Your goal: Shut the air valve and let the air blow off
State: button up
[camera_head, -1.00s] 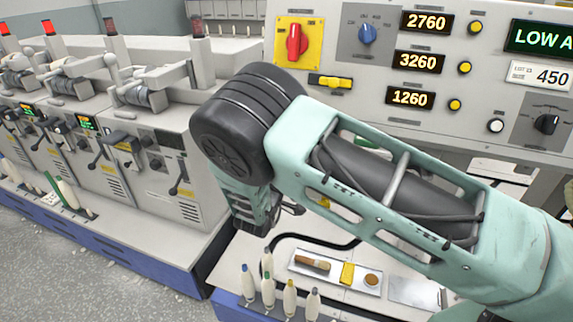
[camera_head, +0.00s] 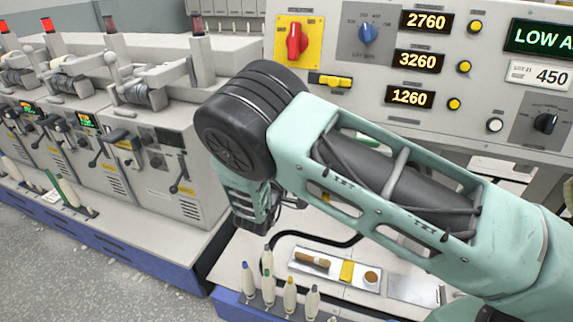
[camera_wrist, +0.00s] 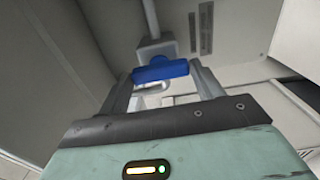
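The air valve appears to be a blue bar-shaped handle (camera_wrist: 160,71) on a grey stem, in the upper middle of the wrist view. My gripper (camera_wrist: 162,77) has its two grey fingers spread wide, one near each end of the blue bar. The bar lies across the gap between the fingertips; I cannot tell whether they touch it. In the head view, my wrist points down behind my arm's black joint, and the blue handle is hidden.
A grey control panel (camera_head: 480,105) with lit displays and a partly cut-off "LOW A" screen (camera_head: 541,38) stands behind my arm. Several bobbins (camera_head: 268,285) stand upright at the bench front, beside a tray (camera_head: 334,269) with a brush. Machines (camera_head: 130,150) line the left.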

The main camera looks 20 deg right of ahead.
jog(key=o, duration=0.4)
jog(key=shift+c, duration=0.2)
jog(key=b+v, duration=0.3)
jog(key=v, duration=1.4)
jog(key=shift+s+a, duration=0.15)
jog(key=shift+s, duration=0.05)
